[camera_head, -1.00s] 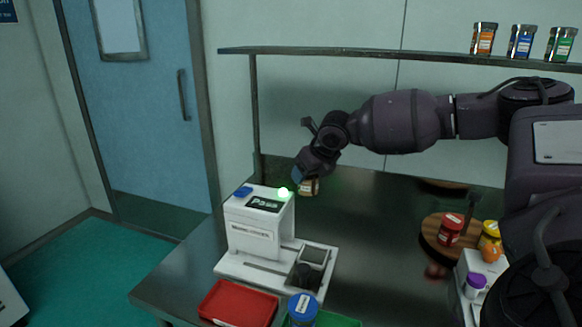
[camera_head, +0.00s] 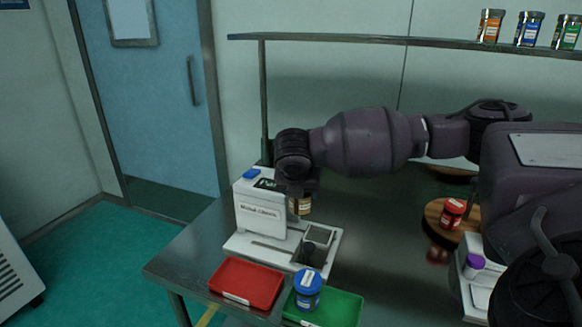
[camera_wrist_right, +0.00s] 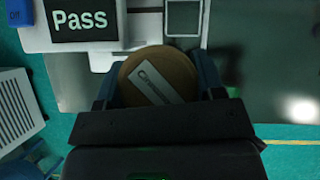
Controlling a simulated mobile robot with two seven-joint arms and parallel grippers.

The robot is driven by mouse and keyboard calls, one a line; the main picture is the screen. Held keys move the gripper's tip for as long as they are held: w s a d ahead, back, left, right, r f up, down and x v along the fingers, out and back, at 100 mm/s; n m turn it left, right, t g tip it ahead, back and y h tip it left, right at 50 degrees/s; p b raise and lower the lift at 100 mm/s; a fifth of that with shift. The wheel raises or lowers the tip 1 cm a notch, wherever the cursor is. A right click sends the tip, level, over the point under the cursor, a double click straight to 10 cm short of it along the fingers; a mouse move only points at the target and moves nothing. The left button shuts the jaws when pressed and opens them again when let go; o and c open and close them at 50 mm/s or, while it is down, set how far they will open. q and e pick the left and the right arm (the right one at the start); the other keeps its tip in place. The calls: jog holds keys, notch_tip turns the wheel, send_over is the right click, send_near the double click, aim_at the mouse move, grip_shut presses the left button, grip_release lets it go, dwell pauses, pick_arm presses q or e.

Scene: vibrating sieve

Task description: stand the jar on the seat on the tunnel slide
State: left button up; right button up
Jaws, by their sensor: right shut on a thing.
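My right gripper (camera_head: 298,190) is shut on a jar (camera_head: 300,207) with a brown lid and a pale label. In the right wrist view the lid (camera_wrist_right: 150,70) sits between the two fingers. The jar hangs upright beside the right side of the white machine. The machine's white base (camera_head: 245,245) carries the slide, with a grey square-topped seat (camera_head: 318,236) in front and to the right of the jar. In the right wrist view a square frame (camera_wrist_right: 183,17) lies past the lid. The jar looks apart from the seat. My left gripper is not in view.
A red tray (camera_head: 245,282) and a green tray (camera_head: 340,308) lie at the front, with a blue-lidded jar (camera_head: 308,288) at the green one. A red jar (camera_head: 452,212) stands on a round wooden board at right. A shelf (camera_head: 400,41) with several jars runs above.

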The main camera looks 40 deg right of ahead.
jog(key=s+a+f+m+g+y, duration=0.1)
jog(key=s+a+f+m+g, duration=0.1)
jog(key=a+m, duration=0.6)
jog(key=s+a+f+m+g+y, duration=0.2)
jog(key=s+a+m+g, duration=0.3)
jog(key=a+m, duration=0.3)
jog(key=s+a+f+m+g+y, duration=0.2)
jog(key=s+a+f+m+g, duration=0.1)
jog(key=a+m, duration=0.4)
jog(key=shift+s+a+f+m, duration=0.15)
jog(key=shift+a+f+m, duration=0.25)
jog(key=shift+m, duration=0.7)
